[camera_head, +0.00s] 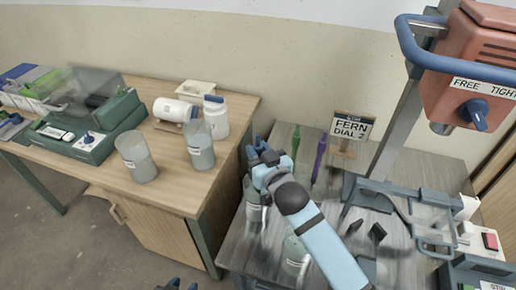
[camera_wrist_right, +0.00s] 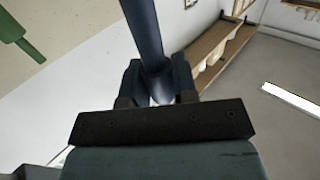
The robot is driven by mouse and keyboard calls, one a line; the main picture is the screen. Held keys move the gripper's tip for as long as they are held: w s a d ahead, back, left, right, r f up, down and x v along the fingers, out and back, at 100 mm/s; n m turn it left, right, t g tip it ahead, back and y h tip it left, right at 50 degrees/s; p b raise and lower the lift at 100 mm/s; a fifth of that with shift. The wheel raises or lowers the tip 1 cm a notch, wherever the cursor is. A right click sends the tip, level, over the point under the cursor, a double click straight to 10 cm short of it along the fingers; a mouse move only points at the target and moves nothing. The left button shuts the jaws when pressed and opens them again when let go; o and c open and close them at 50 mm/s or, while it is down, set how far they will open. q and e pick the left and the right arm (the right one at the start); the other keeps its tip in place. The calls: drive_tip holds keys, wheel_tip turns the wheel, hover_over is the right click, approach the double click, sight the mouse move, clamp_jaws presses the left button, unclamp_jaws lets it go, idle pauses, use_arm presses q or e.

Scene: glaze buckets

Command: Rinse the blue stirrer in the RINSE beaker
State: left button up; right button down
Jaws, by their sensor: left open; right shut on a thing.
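My right gripper (camera_head: 260,158) is shut on the blue stirrer. The stirrer's dark blue shaft (camera_wrist_right: 146,35) stands between the fingers in the right wrist view. In the head view the gripper covers most of it. A beaker with liquid (camera_head: 254,212) is partly hidden under the right gripper; whether the stirrer reaches into it I cannot tell. Another beaker (camera_head: 295,257) stands nearer on the grey table, beside my right arm. Two labelled beakers, one in front (camera_head: 137,160) and one behind (camera_head: 199,148), stand on the wooden bench. Beaker labels are too small to read. My left gripper (camera_head: 176,284) is open at the bottom edge, mostly out of view.
A green stirrer (camera_head: 296,142) and a purple stirrer (camera_head: 319,156) stand behind the right gripper. A "FERN DIAL 2" sign (camera_head: 351,127) is at the back. A red mixer (camera_head: 478,65) on a post stands right. A white jar (camera_head: 215,118) and green scale (camera_head: 95,135) occupy the bench.

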drive_tip(key=shift+f+b, duration=0.65)
drive_tip(key=shift+f, duration=0.7)
use_arm(q)
drive_tip(key=shift+w+d+f+b, duration=0.1)
drive_tip(key=shift+f+b, duration=0.35)
drive_tip(key=shift+f, duration=0.1)
drive_tip(key=shift+w+d+f+b, duration=0.1)
drive_tip(key=shift+f+b, duration=0.3)
drive_tip(key=shift+f, duration=0.15)
use_arm(e)
wheel_tip(320, 180, down, 3)
drive_tip(key=shift+f, duration=0.1)
use_arm(q)
drive_tip(key=shift+r, duration=0.2)
wheel_tip(320, 180, up, 2)
drive_tip(key=p, duration=0.2)
drive_tip(key=shift+a+r+p, duration=0.15)
drive_tip(key=shift+p, duration=0.15)
use_arm(e)
wheel_tip(320, 180, up, 3)
drive_tip(key=shift+f, duration=0.15)
